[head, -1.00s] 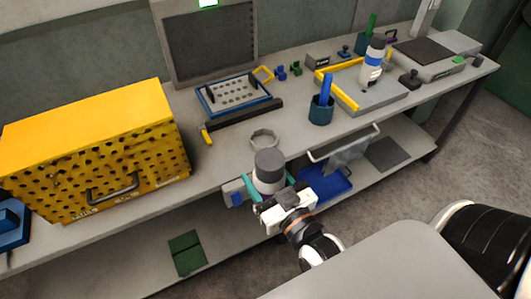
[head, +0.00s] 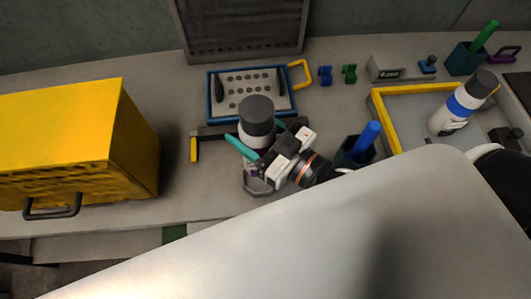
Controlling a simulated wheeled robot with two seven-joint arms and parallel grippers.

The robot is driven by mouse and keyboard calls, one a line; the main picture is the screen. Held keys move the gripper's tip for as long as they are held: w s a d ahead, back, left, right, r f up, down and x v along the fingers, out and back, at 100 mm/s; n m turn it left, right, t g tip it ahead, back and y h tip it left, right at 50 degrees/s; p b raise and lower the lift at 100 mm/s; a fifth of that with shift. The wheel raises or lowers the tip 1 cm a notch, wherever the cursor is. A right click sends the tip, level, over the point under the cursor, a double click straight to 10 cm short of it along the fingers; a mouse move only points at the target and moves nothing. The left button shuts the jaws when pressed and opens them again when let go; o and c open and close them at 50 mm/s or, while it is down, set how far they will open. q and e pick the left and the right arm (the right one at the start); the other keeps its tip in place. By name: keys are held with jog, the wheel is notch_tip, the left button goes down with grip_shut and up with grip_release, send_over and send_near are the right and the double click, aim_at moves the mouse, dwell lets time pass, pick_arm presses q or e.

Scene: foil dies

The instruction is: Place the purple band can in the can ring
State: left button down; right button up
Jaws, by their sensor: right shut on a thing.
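A can with a dark grey lid and a pale body (head: 257,120) stands upright between the teal fingers of my right gripper (head: 261,139), which is shut on it. A bit of purple shows low on it, beneath the gripper. The grey can ring (head: 258,186) is on the bench right below the gripper, partly hidden by it. The can's lower end overlaps the ring in the picture; I cannot tell whether it is inside the ring or above it. My left gripper is not in view.
A blue-framed tray (head: 250,72) lies behind the can. A dark blue cup (head: 352,153) is close to the right.

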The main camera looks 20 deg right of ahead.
notch_tip(320, 180, down, 4)
jog(key=shift+s+a+f, duration=0.1)
jog(key=shift+a+f, duration=0.05)
jog(key=shift+f, duration=0.05)
notch_tip(320, 180, down, 5)
jog(key=shift+r, duration=0.15)
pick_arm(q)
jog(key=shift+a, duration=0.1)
pick_arm(e)
jog(key=shift+f, duration=0.3)
jog(key=o, duration=1.3)
